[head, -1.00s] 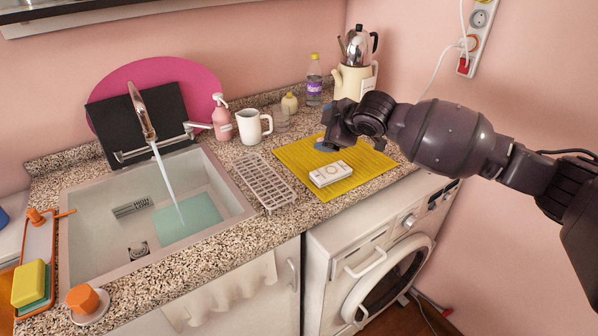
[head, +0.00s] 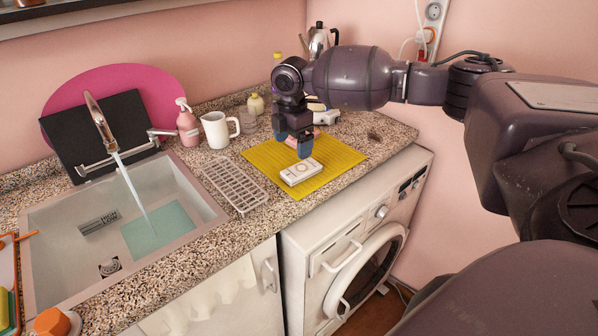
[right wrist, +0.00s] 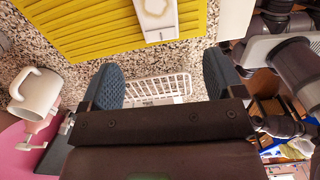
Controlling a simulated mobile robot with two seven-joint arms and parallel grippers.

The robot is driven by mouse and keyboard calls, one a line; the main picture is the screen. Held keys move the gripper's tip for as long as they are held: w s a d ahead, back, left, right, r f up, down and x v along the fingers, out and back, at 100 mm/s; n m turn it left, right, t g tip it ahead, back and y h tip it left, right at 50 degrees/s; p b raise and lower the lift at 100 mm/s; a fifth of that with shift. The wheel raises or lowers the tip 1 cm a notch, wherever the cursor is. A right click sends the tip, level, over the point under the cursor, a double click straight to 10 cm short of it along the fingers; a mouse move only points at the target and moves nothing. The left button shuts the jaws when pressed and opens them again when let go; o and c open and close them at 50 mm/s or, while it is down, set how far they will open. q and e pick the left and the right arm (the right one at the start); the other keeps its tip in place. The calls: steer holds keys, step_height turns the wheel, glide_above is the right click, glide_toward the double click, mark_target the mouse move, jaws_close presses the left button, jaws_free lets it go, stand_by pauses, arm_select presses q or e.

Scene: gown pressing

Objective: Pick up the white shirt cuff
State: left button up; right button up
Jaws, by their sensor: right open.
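The white shirt cuff shows as a small flat white block with a beige ring on top (head: 301,172), lying near the front of the yellow ribbed mat (head: 330,178). It also shows at the top edge of the right wrist view (right wrist: 157,18), partly cut off. My right gripper (head: 293,140) points down over the mat, just behind and slightly left of the cuff. Its blue fingers are apart, with no cuff between them; they also show in the right wrist view (right wrist: 162,82). My left gripper is not in view.
A white drying rack (head: 236,186) lies left of the mat. A white mug (head: 215,131) and pink soap bottle (head: 187,124) stand behind it. The sink (head: 190,205) with running tap is at left. A washing machine (head: 330,235) sits below the counter.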

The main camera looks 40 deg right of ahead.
mark_target(292, 173)
step_height(292, 173, down, 10)
steer(key=shift+a+r+b, duration=0.15)
steer(key=shift+r+b, duration=0.05)
steer(key=shift+b, duration=0.25)
steer(key=c, duration=1)
